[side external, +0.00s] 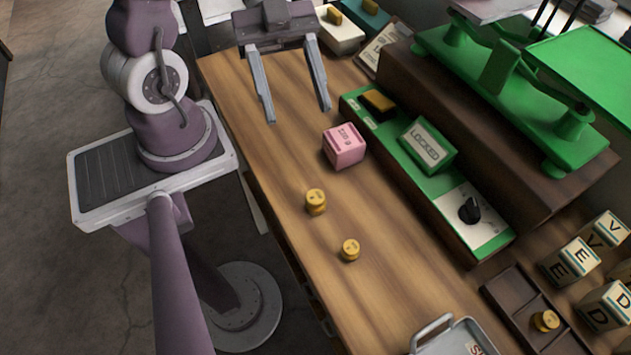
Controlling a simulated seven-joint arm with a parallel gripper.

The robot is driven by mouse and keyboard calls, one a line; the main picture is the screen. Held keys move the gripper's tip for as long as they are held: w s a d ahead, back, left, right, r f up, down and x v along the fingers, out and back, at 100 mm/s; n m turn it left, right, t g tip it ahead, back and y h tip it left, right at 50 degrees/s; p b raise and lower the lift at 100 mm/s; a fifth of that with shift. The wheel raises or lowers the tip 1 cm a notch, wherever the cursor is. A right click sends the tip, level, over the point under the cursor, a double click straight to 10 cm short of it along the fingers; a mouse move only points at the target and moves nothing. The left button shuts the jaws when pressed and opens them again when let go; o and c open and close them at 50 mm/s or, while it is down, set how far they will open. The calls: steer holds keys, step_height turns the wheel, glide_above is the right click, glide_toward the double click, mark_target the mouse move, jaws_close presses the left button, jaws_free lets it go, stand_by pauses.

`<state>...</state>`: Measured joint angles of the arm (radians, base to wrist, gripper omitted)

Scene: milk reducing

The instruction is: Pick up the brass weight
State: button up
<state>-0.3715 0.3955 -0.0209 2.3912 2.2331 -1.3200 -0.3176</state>
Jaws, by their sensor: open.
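Two small brass weights stand on the wooden table: one (316,202) near the middle, and a smaller-looking one (350,250) a little nearer the camera and to the right. A third brass weight (545,321) sits in a dark compartment tray (497,286) at the lower right. My gripper (297,114) is open and empty at the upper middle of the view, its two fingers wide apart above the table. Which weight the task means I cannot tell.
A pink block (344,147) with writing stands on the table (270,150). A green panel (410,170) marked LOCKED with a black knob (470,210) runs along the right. A green scale (490,75) stands behind it. Lettered cubes (570,262) and a metal tray (455,342) are at lower right.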

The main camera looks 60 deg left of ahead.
glide_toward(316, 195)
steer(key=shift+s+d+f, duration=0.15)
steer(key=shift+s+d, duration=0.2)
steer(key=shift+d, duration=0.25)
steer(key=shift+d+f, duration=0.1)
steer(key=shift+f, duration=0.25)
steer(key=x, duration=0.7)
steer(key=shift+w+r, duration=0.1)
steer(key=shift+w, duration=0.05)
jaws_close()
